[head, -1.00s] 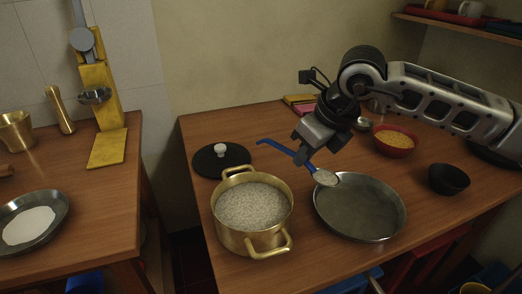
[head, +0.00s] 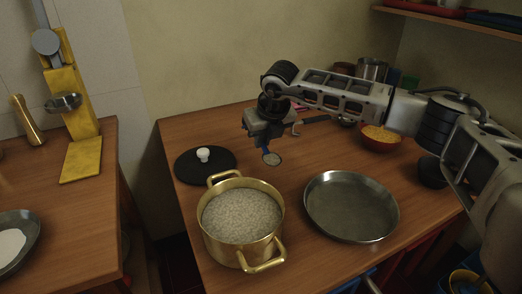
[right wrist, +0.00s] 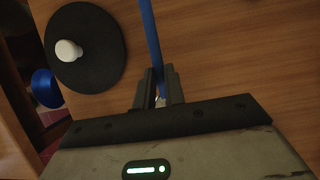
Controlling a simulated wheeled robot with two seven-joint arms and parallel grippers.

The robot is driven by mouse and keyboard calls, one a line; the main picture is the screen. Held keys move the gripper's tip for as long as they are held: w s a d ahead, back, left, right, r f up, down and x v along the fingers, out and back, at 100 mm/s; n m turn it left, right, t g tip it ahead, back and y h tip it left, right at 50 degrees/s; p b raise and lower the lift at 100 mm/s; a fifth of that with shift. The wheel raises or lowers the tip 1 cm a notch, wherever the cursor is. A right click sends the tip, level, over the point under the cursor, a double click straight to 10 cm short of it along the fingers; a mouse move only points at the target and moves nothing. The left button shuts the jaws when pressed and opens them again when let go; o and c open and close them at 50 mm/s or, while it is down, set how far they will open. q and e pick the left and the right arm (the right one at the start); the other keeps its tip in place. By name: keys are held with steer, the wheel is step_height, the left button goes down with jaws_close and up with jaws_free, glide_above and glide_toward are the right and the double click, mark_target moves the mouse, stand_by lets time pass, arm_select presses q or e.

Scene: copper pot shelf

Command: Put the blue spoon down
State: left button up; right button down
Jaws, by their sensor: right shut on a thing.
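My right gripper (head: 264,138) is above the table behind the brass pot, with its fingers pointing down. In the right wrist view the blue handle (right wrist: 151,38) runs up from between the two fingertips (right wrist: 158,88). Whether the spoon touches the table I cannot tell. My left gripper is not in view.
The brass pot (head: 276,190) holds pale grains. A black lid with a white knob (head: 204,155) lies left of the gripper. A wide empty metal pan (head: 352,208) stands to the right. A red bowl of yellow grains (head: 380,139) is further back. Bare wood lies between lid and pan.

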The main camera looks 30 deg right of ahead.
mark_target(263, 145)
steer(key=shift+w+x, duration=0.25)
steer(key=shift+x, duration=0.8)
steer(key=shift+f, duration=1.35)
steer(key=shift+f, duration=0.1)
steer(key=c, duration=1.5)
jaws_free()
steer(key=shift+s+r, duration=0.1)
steer(key=shift+r, duration=0.15)
steer(key=v, duration=1.1)
steer(key=shift+s+r+p, duration=0.1)
steer(key=shift+r+p, duration=0.2)
steer(key=shift+r, duration=0.1)
